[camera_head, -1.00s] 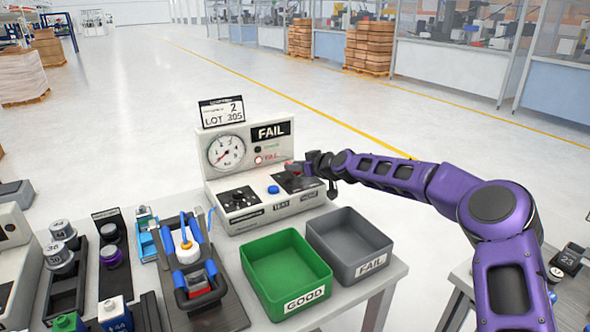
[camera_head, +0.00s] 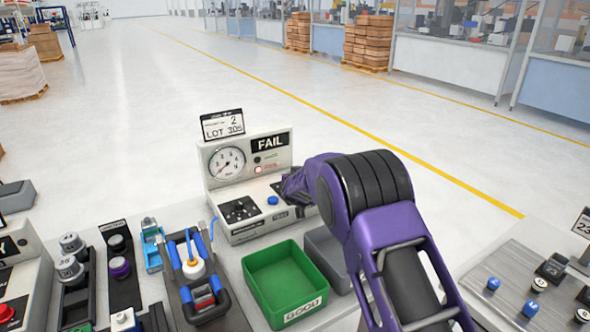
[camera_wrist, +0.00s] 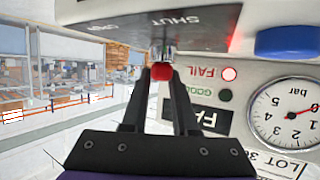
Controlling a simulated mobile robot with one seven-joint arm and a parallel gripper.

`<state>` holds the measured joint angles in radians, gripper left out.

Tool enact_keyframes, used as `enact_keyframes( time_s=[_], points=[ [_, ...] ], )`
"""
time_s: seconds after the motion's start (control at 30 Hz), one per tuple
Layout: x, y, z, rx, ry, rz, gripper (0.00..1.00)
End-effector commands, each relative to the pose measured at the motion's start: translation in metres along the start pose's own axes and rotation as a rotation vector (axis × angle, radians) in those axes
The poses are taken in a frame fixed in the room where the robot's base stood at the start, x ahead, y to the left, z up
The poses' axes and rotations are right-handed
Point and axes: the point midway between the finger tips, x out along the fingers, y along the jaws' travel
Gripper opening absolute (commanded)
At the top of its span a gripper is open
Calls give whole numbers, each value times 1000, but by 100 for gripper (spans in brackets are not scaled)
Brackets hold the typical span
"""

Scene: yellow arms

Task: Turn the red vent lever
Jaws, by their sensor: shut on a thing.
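The red vent lever (camera_wrist: 161,78) shows as a red tip between my two fingers in the wrist view, which sees the panel upside down. My gripper (camera_wrist: 160,82) is shut on it. The lever's stem runs up to a dark plate (camera_wrist: 150,28) marked SHUT and OPEN; SHUT is the nearer word to the lever. In the head view my gripper (camera_head: 292,188) is at the right side of the test box (camera_head: 217,195), and my arm hides the lever there. The pressure gauge (camera_head: 227,163) has its needle toward the lower left, near 0 in the wrist view.
A blue button (camera_head: 272,200) sits left of my gripper on the box. The FAIL lamp (camera_wrist: 229,74) is lit red. A green GOOD bin (camera_head: 285,262) and a grey bin (camera_head: 328,258), partly behind my arm, stand in front. A blue-handled fixture (camera_head: 196,268) is at left.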

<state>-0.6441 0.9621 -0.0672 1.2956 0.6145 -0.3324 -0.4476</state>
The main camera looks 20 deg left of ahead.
Motion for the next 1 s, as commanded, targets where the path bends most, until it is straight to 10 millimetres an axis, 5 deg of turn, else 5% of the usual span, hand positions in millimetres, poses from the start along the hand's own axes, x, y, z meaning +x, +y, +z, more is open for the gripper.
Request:
enact_keyframes(
  time_s=[1.0],
  points=[
    [0, 1, 0, 118, 1, 286, 0]
  ],
)
